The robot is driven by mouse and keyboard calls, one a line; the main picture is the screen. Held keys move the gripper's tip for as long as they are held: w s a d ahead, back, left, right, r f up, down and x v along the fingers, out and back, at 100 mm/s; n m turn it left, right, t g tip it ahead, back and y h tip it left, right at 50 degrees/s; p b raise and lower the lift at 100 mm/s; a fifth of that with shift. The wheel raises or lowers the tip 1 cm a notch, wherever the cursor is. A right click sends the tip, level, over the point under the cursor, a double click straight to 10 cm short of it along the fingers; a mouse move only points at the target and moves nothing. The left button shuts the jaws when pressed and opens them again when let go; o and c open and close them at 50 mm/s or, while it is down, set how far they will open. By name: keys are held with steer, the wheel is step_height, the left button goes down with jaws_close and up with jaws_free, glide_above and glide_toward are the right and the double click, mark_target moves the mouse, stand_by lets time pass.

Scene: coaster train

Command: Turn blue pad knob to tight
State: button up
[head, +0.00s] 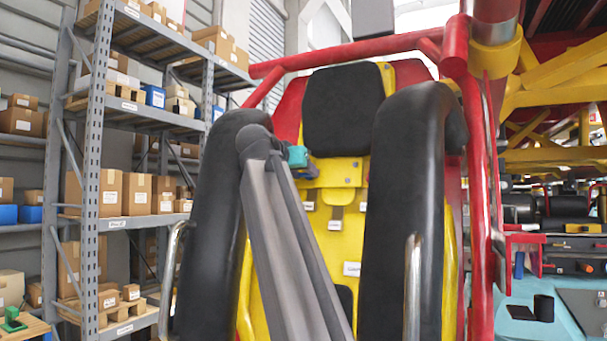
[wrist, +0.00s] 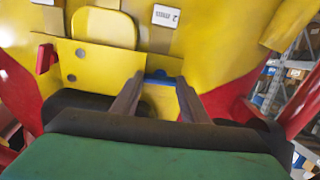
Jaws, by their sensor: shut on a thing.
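The blue knob (wrist: 160,76) shows as a small blue strip at the edge of a yellow bracket in the wrist view. My gripper (wrist: 160,80) has its two dark fingers on either side of it, shut on it. Most of the knob is hidden by the fingers and the bracket, so its turn position cannot be told. In the head view my gripper (head: 308,169) is against the yellow seat back (head: 335,215), just below the black head pad (head: 343,110). The knob cannot be made out there.
Black shoulder restraints (head: 402,200) stand on both sides of my arm, close to it. A red frame bar (head: 350,50) crosses above. A red part (wrist: 45,58) sticks out beside the bracket. Shelves with boxes (head: 140,192) stand at the left.

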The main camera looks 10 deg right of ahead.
steer(key=shift+m, duration=0.4)
steer(key=o, duration=0.8)
steer(key=shift+a, duration=0.1)
steer(key=shift+c, duration=0.2)
steer(key=shift+n, duration=0.4)
steer(key=shift+n, duration=4.1)
steer(key=n+p, duration=0.6)
steer(key=shift+n, duration=0.3)
